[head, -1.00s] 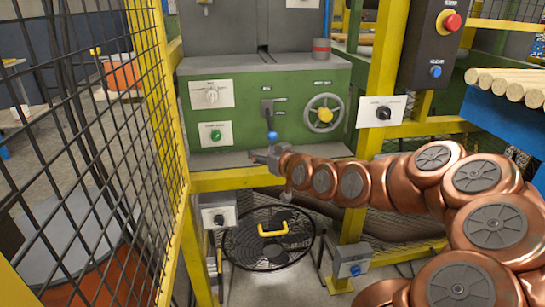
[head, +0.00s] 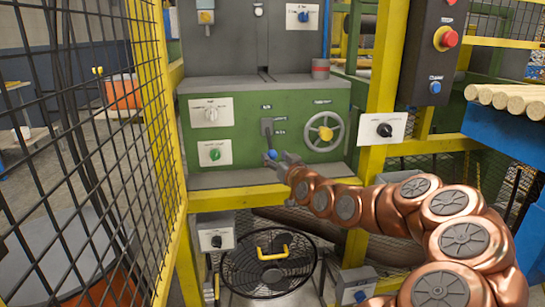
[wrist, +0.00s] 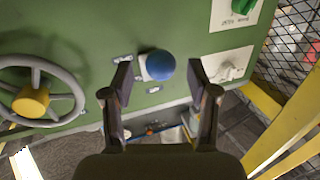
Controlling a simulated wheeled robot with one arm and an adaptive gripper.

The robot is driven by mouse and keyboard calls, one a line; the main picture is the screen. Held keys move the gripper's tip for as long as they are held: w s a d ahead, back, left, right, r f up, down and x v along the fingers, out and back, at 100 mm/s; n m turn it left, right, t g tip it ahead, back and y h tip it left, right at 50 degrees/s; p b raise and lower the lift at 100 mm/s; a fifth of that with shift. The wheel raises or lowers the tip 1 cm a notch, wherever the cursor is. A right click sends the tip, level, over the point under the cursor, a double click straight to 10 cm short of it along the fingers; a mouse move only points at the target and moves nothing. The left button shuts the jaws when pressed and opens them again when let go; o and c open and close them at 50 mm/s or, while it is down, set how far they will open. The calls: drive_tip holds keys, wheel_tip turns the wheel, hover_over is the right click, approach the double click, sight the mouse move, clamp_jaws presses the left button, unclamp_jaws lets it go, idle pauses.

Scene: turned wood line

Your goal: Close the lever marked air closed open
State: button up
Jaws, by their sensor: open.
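The lever is a dark arm with a blue ball knob (head: 270,154) on the green machine panel. It hangs downward from its slot, with small label plates beside it that I cannot read. My gripper (head: 278,162) is open at the knob, reaching in from the right. In the wrist view the blue knob (wrist: 160,66) shows between the spread fingertips of my gripper (wrist: 160,82), a little beyond them. I see a gap on each side, and no contact shows.
A handwheel (head: 323,131) with a yellow hub is right of the lever. A yellow post (head: 380,100) stands right, and a yellow rail crosses below the panel. Mesh fencing (head: 80,150) fills the left.

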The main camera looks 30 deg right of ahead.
sight(270, 144)
drive_tip(key=shift+w+d, duration=0.15)
drive_tip(key=shift+w, duration=1.1)
drive_tip(key=shift+c, duration=0.4)
clamp_jaws()
